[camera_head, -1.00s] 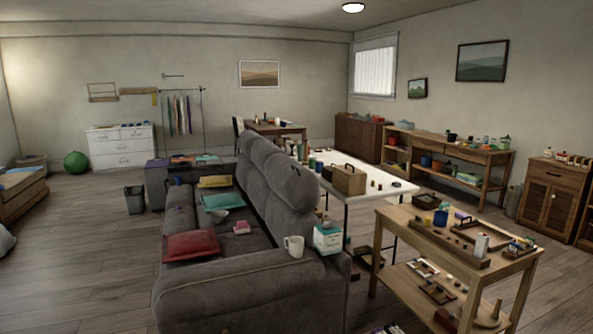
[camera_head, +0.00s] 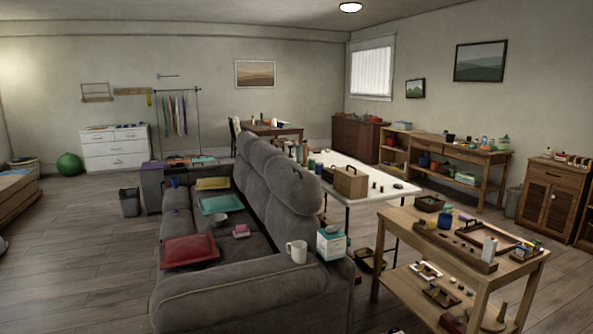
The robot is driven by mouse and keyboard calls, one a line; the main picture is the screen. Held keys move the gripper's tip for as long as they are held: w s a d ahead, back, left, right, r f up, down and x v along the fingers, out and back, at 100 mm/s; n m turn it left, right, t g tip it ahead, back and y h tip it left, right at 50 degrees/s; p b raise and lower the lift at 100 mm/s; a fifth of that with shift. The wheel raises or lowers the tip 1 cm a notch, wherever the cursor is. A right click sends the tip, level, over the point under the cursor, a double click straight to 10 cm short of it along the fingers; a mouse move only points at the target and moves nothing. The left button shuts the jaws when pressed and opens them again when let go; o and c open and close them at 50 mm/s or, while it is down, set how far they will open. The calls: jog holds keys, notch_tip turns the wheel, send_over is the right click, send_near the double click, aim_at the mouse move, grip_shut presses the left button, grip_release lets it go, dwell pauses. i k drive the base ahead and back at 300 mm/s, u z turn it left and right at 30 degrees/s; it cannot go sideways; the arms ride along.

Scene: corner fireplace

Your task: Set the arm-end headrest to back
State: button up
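A grey sofa (camera_head: 225,296) stands in the middle of the view, its near arm toward me and its back along the right side. Several headrests top the back. The headrest at the near arm end (camera_head: 291,190) is a rounded cushion that bulges above the back, with a small dark mark near its top. The headrests farther along (camera_head: 256,150) stand up in line behind it. I cannot tell the exact tilt of the near headrest. My gripper is not in view.
A red tray (camera_head: 189,250) lies on the seat. A white table (camera_head: 382,188) and a wooden bench (camera_head: 400,222) stand close behind the sofa back. Floor at left (camera_head: 75,240) is clear.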

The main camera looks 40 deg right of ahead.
aim_at(300, 189)
jog(key=z, duration=0.2)
jog(key=i, duration=1.5)
jog(key=u, duration=0.25)
